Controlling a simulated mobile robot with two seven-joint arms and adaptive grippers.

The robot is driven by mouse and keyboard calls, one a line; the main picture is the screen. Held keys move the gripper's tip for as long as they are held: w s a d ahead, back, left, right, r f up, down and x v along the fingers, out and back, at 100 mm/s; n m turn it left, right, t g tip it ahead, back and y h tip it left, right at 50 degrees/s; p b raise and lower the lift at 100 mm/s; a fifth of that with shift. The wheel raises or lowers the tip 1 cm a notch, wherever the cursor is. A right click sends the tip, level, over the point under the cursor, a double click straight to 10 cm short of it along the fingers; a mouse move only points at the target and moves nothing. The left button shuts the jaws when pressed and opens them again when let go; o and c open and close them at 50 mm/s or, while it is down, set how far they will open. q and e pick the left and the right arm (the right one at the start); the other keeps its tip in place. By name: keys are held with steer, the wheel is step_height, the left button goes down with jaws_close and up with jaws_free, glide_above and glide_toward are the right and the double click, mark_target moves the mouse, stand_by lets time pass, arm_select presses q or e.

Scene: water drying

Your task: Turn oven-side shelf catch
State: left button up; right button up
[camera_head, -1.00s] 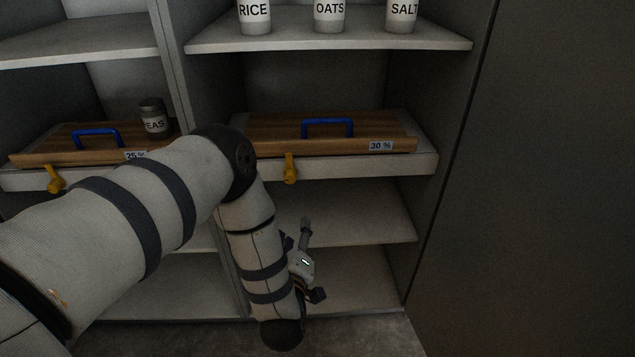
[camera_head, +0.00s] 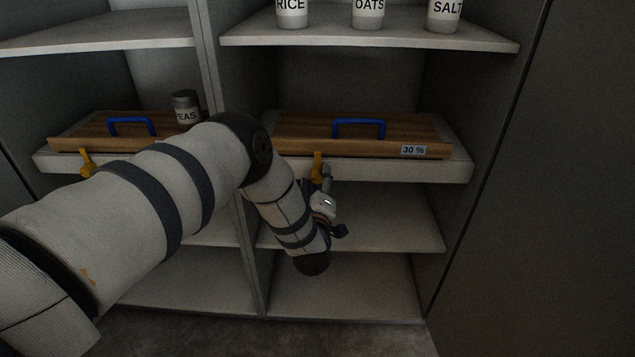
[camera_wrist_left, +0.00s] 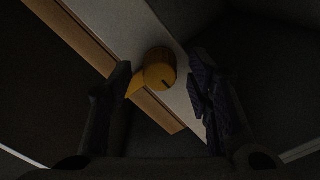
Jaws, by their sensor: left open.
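A yellow catch (camera_head: 318,167) hangs on the front edge of the right shelf (camera_head: 440,170), below a wooden tray with a blue handle. A second yellow catch (camera_head: 86,162) is on the left shelf's front edge. My left gripper (camera_head: 332,203) is just below and in front of the right catch, partly overlapping its lower end in view. In the left wrist view, the catch's round knob (camera_wrist_left: 160,72), with a dark slot, sits between the spread fingers of my left gripper (camera_wrist_left: 162,82). A short yellow lever points down-left there. I see no clear contact. My right gripper is out of view.
The wooden tray (camera_head: 290,134) carries a "30 %" label. A PEAS can (camera_head: 186,107) stands by the left tray (camera_head: 70,138). RICE (camera_head: 291,12), OATS and SALT containers stand on the upper shelf. A dark panel (camera_head: 560,200) bounds the right. The shelves below look empty.

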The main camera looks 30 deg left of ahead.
arm_select(q)
jaws_close()
steer(key=shift+m, duration=0.3)
steer(key=m, duration=0.3)
steer(key=shift+m, duration=0.3)
steer(key=m, duration=0.9)
steer(key=shift+f, duration=0.1)
steer(key=m, duration=0.4)
steer(key=shift+m, duration=0.3)
steer(key=shift+b, duration=0.3)
